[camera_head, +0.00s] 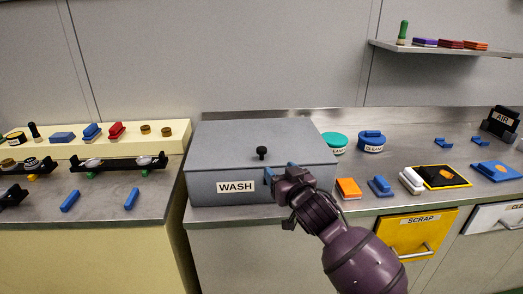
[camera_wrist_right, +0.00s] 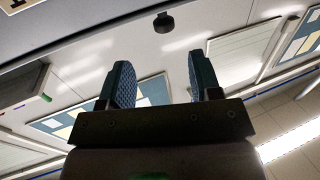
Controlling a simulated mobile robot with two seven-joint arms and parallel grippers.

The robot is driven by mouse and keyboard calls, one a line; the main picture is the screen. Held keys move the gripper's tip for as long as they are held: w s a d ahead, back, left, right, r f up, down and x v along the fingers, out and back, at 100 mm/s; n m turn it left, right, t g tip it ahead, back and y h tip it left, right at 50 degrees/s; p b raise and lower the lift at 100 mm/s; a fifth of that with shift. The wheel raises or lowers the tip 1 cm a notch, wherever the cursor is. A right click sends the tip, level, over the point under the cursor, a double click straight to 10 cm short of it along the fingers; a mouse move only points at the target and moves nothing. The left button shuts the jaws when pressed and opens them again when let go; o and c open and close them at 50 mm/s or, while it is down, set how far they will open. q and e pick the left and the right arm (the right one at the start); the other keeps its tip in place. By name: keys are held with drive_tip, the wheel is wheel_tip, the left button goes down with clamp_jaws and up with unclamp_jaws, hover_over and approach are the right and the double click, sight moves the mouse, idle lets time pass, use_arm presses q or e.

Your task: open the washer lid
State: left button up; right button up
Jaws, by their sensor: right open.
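The washer (camera_head: 222,190) is a grey box labelled WASH on the metal counter. Its flat grey lid (camera_head: 215,145) is down, with a black knob (camera_head: 262,152) standing near the front middle. My right gripper (camera_head: 281,174) is at the box's front face, right of the WASH label and below the knob. In the right wrist view, its two blue ribbed fingers (camera_wrist_right: 158,82) are apart with nothing between them. The black knob (camera_wrist_right: 163,22) shows beyond the fingertips there. Whether the fingers touch the box is unclear. My left gripper is not in view.
Right of the washer stand a teal round container (camera_head: 334,142) and a blue round container (camera_head: 371,141). An orange block (camera_head: 348,188) and a blue block (camera_head: 380,186) lie near my right arm. A yellow SCRAP drawer (camera_head: 415,235) is below. Speaker parts lie on the left bench.

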sight(264, 152)
drive_tip(key=x, duration=0.3)
drive_tip(key=b+x, duration=0.1)
drive_tip(key=x, duration=0.2)
drive_tip(key=r+b+x, duration=0.1)
drive_tip(key=x, duration=0.2)
drive_tip(key=shift+w+a, duration=0.55)
drive_tip(key=shift+w, duration=0.4)
drive_tip(key=shift+w+r, duration=0.1)
drive_tip(key=shift+w, duration=0.15)
